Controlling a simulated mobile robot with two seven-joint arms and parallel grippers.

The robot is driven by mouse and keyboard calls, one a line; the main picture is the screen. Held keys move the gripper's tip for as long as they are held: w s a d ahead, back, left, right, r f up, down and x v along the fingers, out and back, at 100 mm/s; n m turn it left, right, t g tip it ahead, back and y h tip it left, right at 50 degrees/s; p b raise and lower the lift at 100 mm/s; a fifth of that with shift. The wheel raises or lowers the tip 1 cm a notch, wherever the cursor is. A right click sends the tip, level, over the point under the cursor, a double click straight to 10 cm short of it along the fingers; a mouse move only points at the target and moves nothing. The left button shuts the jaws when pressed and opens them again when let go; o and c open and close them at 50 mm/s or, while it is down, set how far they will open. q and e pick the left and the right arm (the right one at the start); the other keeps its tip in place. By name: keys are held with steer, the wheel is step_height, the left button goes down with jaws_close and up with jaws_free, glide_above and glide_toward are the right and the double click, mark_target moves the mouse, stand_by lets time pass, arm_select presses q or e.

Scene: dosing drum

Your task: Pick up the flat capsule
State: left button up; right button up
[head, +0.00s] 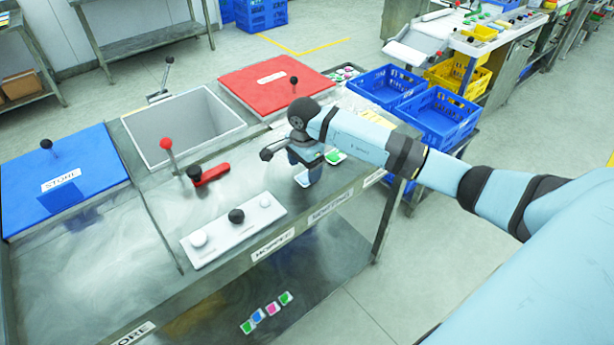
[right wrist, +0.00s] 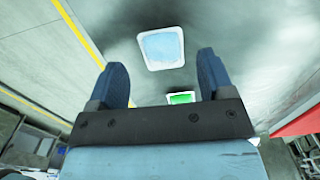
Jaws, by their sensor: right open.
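A flat capsule (right wrist: 162,48) with a white rim and a pale blue face lies on the steel table top (head: 110,265). In the right wrist view it lies beyond and between the two fingertips, apart from both. My right gripper (right wrist: 163,78) is open and empty, pointing down over the table near its front right edge. In the head view the gripper (head: 307,172) hides most of the spot below it; a pale edge of the capsule (head: 302,180) shows beside it. A second flat capsule with a green face (head: 335,157) lies close by; it also shows in the right wrist view (right wrist: 181,98). My left gripper is not in view.
A white panel with knobs (head: 262,220) lies left of the gripper. A red-handled lever (head: 210,174), an open bin (head: 185,125) and a red lid (head: 270,80) stand behind. Blue crates (head: 438,115) stand at right. Several coloured capsules (head: 268,310) show on the lower shelf.

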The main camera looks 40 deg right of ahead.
mark_target(303, 178)
step_height(303, 178, down, 4)
steer(key=shift+w+a+r, duration=0.1)
steer(key=shift+a+r, duration=0.05)
steer(key=shift+r, duration=0.1)
steer(key=shift+c, duration=0.2)
steer(key=c, duration=1)
steer(key=shift+o, duration=0.2)
steer(key=shift+r, duration=0.2)
